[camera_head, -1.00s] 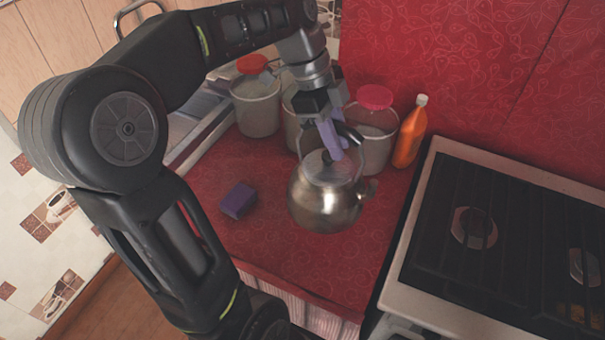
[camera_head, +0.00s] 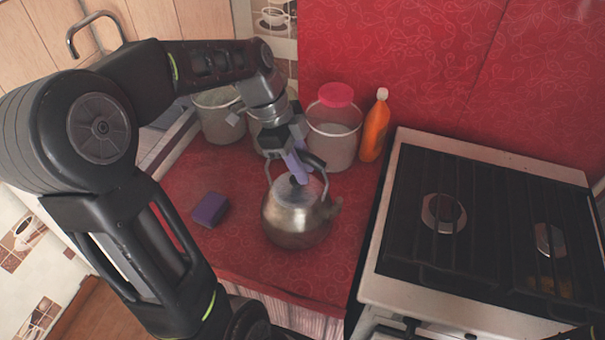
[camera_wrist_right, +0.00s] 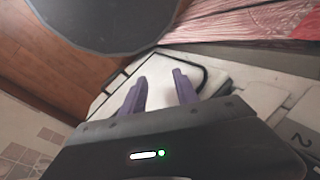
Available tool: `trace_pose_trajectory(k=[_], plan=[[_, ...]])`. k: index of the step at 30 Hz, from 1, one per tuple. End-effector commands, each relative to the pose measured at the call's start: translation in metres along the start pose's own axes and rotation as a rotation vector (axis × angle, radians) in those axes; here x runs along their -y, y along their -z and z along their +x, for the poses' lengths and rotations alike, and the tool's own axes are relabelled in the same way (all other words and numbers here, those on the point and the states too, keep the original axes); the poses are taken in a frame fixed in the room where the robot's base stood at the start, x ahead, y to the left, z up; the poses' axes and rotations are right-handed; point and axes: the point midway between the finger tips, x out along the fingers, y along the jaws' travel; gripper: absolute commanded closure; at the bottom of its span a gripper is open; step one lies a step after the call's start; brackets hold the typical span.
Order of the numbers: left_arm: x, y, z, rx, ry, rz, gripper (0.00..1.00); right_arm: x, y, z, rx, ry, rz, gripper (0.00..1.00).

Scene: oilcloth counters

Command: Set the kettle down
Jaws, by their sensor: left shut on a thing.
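My left gripper (camera_head: 298,168), with purple fingers, is shut on the top of the handle from above. The fingers hide part of the handle. I cannot tell whether the kettle's base touches the counter. My right gripper (camera_wrist_right: 160,92) shows in the right wrist view with its two purple fingers apart and nothing between them.
A purple sponge (camera_head: 210,210) lies left of the kettle. Canisters stand behind it, one with a red lid (camera_head: 336,95), beside an orange bottle (camera_head: 375,126). A stove (camera_head: 366,288) is at the right. Bare counter lies in front of the kettle.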

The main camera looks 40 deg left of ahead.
Motion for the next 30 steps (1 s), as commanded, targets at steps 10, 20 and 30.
trace_pose_trajectory(k=[10,20,30], plan=[[0.001,-0.011,0.026,-0.001,0.003,0.000,1.00,0.001,-0.001,-0.004,0.001,-0.002,0.001,0.64],[0.000,-0.012,0.028,0.000,0.000,0.000,0.73,0.001,0.000,-0.003,0.001,-0.001,0.001,0.64],[0.000,-0.012,0.028,0.000,-0.001,0.000,0.57,0.001,0.000,-0.003,0.001,-0.001,0.001,0.64]])
